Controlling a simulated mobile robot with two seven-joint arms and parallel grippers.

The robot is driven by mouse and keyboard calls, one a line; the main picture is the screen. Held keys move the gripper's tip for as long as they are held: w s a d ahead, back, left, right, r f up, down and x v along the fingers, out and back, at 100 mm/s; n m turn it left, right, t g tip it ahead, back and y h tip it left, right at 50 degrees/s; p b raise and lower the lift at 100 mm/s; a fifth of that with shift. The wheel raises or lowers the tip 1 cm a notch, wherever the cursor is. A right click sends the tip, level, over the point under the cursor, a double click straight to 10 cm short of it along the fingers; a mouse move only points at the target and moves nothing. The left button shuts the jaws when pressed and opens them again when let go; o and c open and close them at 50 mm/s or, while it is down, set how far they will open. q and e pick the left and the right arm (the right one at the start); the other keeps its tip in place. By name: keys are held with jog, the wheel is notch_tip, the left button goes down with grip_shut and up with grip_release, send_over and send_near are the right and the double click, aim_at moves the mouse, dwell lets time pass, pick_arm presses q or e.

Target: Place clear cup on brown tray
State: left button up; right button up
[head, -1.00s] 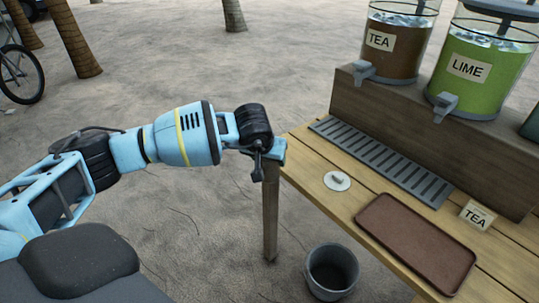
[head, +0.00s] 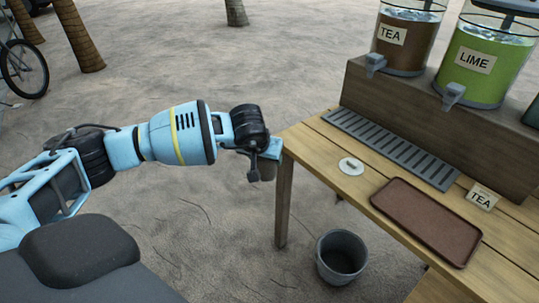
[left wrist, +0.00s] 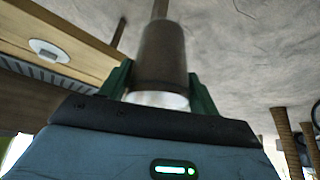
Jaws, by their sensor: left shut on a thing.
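The cup (left wrist: 166,55) looks dark brown, as if holding a dark drink, with a pale rim at its near end in the left wrist view. My left gripper (left wrist: 160,80) is shut on it, with a green finger on each side. In the head view my left gripper (head: 268,156) is off the table's left corner, and the cup (head: 267,170) shows only partly below it. The brown tray (head: 428,222) lies empty on the table, to the right of the gripper. My right gripper is not in view.
The wooden table (head: 325,150) bears a grey drip grate (head: 392,148), a white disc with a small knob (head: 351,166) and a TEA card (head: 483,197). TEA (head: 405,42) and LIME (head: 484,68) dispensers stand behind. A grey bucket (head: 341,258) stands on the sand.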

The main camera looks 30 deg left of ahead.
pick_arm(q)
jog(key=s+d+r+m, duration=0.1)
jog(key=s+d+r, duration=0.3)
jog(key=s+d, duration=0.2)
jog(key=s+d+r+m+h, duration=0.1)
jog(key=s+d+r, duration=0.3)
jog(key=s, duration=0.5)
jog(key=shift+s+d+m+h, duration=0.15)
jog(key=shift+d+m+h, duration=0.25)
jog(key=shift+d, duration=0.7)
